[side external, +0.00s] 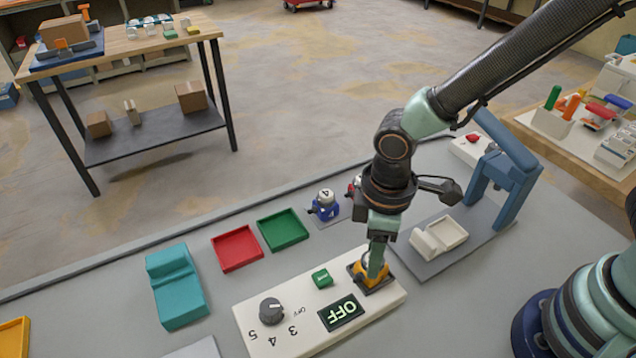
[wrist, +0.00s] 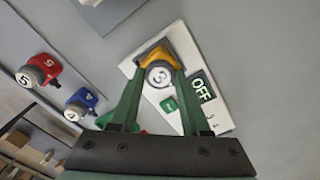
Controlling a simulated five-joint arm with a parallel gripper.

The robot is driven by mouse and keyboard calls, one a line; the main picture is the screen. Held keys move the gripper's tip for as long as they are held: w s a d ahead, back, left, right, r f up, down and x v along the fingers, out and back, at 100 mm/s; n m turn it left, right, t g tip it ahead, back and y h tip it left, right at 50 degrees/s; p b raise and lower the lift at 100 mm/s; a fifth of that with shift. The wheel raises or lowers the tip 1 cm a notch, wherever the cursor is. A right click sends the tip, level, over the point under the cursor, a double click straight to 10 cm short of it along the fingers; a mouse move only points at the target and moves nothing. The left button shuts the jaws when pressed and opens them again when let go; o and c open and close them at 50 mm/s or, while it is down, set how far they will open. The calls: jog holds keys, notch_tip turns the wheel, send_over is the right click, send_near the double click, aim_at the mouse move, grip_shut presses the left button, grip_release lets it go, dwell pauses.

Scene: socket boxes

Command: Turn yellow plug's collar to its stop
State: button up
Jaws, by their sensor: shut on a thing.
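The yellow plug (side external: 376,271) sits in the dark socket at the right end of the white socket box (side external: 262,327). In the wrist view the yellow plug (wrist: 155,56) shows behind a grey collar (wrist: 160,75) marked 3. My gripper (side external: 375,262) points down onto the plug from above. In the wrist view the green fingers of my gripper (wrist: 159,78) are shut on the collar, one on each side. The fingers hide part of the collar. The box's display (side external: 341,313) reads OFF.
A green button (side external: 322,278) and a dark knob (side external: 271,310) are on the box. A blue plug (side external: 325,206) marked 4 and a red plug (wrist: 41,69) marked 5 stand nearby. Red (side external: 237,248) and green trays (side external: 283,229), a teal block (side external: 177,287) and a blue arch (side external: 505,165) surround the box.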

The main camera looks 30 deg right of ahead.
jog(key=shift+n, duration=0.9)
jog(key=shift+n, duration=2)
jog(key=shift+n, duration=0.3)
jog(key=o, duration=1.4)
jog(key=shift+c, duration=0.2)
